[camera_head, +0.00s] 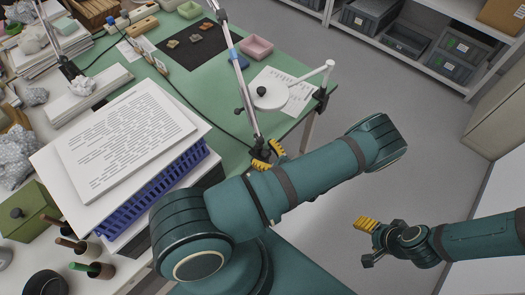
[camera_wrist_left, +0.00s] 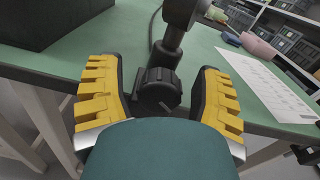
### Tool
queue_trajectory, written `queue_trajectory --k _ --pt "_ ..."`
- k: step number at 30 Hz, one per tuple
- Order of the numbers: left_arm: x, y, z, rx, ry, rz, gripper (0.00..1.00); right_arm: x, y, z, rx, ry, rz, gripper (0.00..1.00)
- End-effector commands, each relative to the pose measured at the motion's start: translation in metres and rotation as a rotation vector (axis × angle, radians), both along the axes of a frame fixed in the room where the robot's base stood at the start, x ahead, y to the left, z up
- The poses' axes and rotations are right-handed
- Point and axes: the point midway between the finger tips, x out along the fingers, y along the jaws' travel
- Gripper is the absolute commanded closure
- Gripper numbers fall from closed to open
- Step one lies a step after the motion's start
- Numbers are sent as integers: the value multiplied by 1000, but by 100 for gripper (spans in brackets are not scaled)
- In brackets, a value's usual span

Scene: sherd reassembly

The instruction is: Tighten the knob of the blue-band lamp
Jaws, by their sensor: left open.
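The blue-band lamp (camera_head: 243,92) has a slim silver arm with a blue band and rises from a clamp at the table's front edge. In the left wrist view, its dark clamp post (camera_wrist_left: 178,35) has a black ridged knob (camera_wrist_left: 157,92) below it. My left gripper (camera_head: 268,155) is at this clamp. In the left wrist view the yellow-padded fingers of my left gripper (camera_wrist_left: 158,100) are apart, one on each side of the knob, with visible gaps. My right gripper (camera_head: 368,242) is open and empty over the floor at the right, away from the lamp.
A white round-headed lamp (camera_head: 270,96) stands at the green table's (camera_head: 205,98) right corner. A pink tray (camera_head: 257,46) and a black mat (camera_head: 192,44) with sherds lie behind. A paper-topped board on a blue crate (camera_head: 165,190) is at the left. Floor at the right is clear.

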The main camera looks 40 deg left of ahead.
Motion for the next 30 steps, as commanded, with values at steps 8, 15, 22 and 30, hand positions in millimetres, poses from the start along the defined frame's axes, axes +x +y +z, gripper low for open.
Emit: queue_trajectory --k 8,15,22,30 --pt "0 0 0 0 0 0 81 0 0 0 0 0 0 36" --pt "0 0 0 1 13 0 100 0 0 -1 0 1 0 36" --pt "0 -1 -1 13 171 -1 100 -2 0 -8 1 5 4 36" --pt "0 -1 -1 18 250 -1 100 -3 1 -9 2 7 6 36"
